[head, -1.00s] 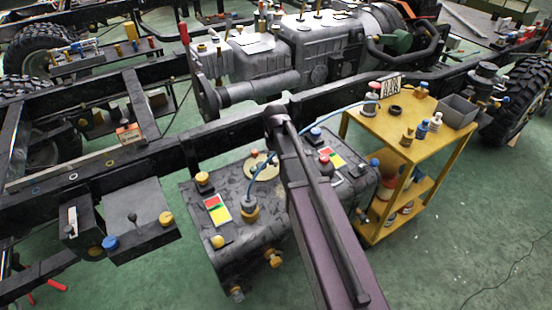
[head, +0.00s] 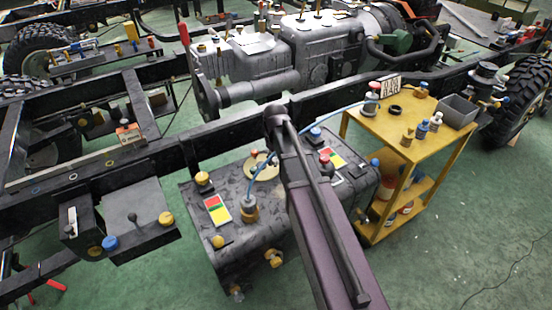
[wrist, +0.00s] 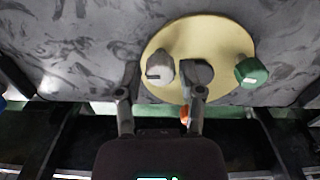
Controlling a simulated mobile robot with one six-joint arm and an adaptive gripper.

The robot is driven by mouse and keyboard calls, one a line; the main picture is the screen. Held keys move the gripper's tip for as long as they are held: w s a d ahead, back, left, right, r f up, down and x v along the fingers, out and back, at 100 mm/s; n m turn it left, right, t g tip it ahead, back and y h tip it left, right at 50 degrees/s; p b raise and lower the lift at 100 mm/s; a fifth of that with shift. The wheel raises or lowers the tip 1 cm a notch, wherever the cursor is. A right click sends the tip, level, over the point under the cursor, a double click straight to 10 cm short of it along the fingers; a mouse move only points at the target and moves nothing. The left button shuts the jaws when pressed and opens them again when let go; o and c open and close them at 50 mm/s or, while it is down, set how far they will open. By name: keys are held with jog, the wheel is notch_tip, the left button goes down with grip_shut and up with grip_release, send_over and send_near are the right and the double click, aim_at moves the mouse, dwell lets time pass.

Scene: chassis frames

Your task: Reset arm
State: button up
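My arm (head: 325,220) reaches forward over a dark grey mottled tank (head: 225,250) in the head view. Its far end hides my gripper there. In the wrist view my gripper (wrist: 164,78) shows two dark fingers spread apart with nothing between them that I can see held. Just beyond the fingertips is a pale yellow round plate (wrist: 215,35) on the mottled surface. It carries a whitish knob (wrist: 160,68) and a green knob (wrist: 251,72). A dark rounded piece lies by the right fingertip; I cannot tell whether it is fingertip or knob. Contact is unclear.
A yellow cart (head: 425,150) with small bottles and a grey bin (head: 457,111) stands right of the arm. A black chassis rail (head: 350,95) and a grey engine (head: 300,60) lie beyond. Green floor (head: 440,265) is free at the lower right.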

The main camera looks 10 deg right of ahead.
jog(key=shift+o, duration=0.2)
jog(key=shift+s, duration=0.1)
jog(key=s+m, duration=0.1)
jog(key=s, duration=0.4)
jog(key=s+m, duration=0.2)
jog(key=s, duration=0.3)
jog(key=s+m, duration=0.1)
jog(key=s, duration=0.5)
jog(key=shift+s+d+m, duration=0.1)
jog(key=shift+d+m, duration=0.05)
jog(key=shift+m, duration=0.15)
jog(key=shift+r+p, duration=0.5)
jog(key=shift+r, duration=0.1)
notch_tip(320, 180, up, 23)
jog(key=p, duration=2.2)
jog(key=shift+f+p, duration=0.2)
jog(key=shift+p, duration=0.15)
